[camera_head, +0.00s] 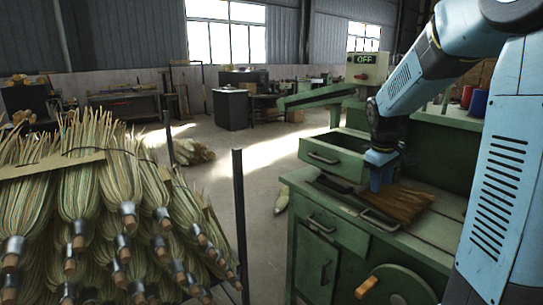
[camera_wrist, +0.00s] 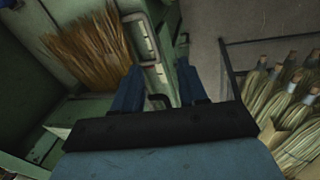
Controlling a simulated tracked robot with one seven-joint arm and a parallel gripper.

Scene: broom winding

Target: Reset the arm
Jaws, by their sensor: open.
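My light blue arm reaches down from the upper right in the head view. My gripper (camera_head: 381,178) points down over the green workbench (camera_head: 425,250), beside a brown bristle bundle (camera_head: 402,205). In the wrist view its two blue fingers (camera_wrist: 160,88) are apart, with nothing visible between them but a metal handle and green bench surface beyond. The bristle bundle also shows in the wrist view (camera_wrist: 90,50), to the left of the fingers. I cannot tell the exact height of the fingertips above the bench.
A rack of straw brooms (camera_head: 105,215) stands at the left, with a dark post (camera_head: 239,215) at its edge. Open floor (camera_head: 240,150) lies between rack and bench.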

